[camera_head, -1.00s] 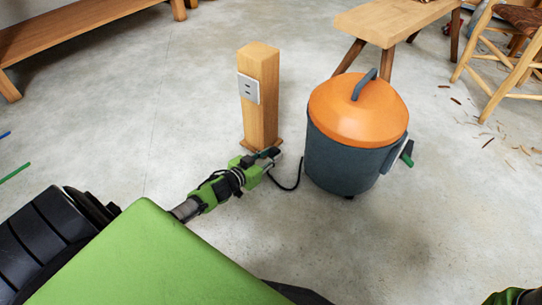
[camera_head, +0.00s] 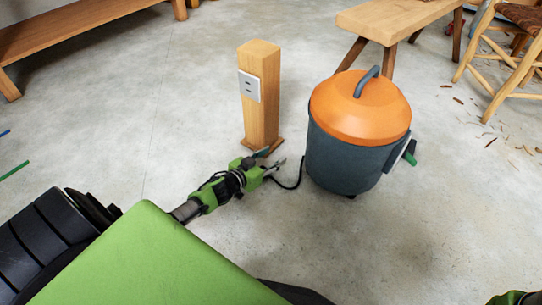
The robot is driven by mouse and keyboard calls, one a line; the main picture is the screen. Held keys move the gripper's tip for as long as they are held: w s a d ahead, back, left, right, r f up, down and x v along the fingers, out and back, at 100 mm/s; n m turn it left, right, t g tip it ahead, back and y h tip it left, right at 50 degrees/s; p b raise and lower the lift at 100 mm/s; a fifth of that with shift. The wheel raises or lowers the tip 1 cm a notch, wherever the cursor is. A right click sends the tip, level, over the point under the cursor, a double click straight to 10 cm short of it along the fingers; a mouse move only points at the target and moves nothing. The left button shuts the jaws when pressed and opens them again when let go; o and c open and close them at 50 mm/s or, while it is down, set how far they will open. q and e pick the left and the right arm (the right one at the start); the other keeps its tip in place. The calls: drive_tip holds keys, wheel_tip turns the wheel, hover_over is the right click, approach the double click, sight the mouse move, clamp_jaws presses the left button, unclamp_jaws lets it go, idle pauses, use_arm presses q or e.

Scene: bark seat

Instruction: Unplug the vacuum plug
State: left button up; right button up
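The vacuum (camera_head: 345,160) is a dark grey drum with an orange lid and a grey handle, upright on the floor. Its black cord (camera_head: 299,172) comes off the lower left side and curves down behind my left gripper (camera_head: 274,155). The plug itself cannot be made out; the gripper may hide it. A wooden post (camera_head: 262,110) stands left of the vacuum, with a pale socket plate (camera_head: 249,86) on its front. No plug shows in the socket. My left gripper is low, in front of the post's foot, with its fingers apart.
A wooden bench (camera_head: 392,22) stands behind the vacuum and a wooden chair (camera_head: 520,50) at the far right, with wood shavings on the floor. A long low wooden bench (camera_head: 80,28) is at the upper left.

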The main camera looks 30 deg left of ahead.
use_arm(q)
drive_tip(key=v, duration=1)
drive_tip(key=shift+s, duration=0.35)
drive_tip(key=shift+s+a+r, duration=0.15)
drive_tip(key=shift+s+r, duration=0.2)
drive_tip(key=shift+s, duration=0.25)
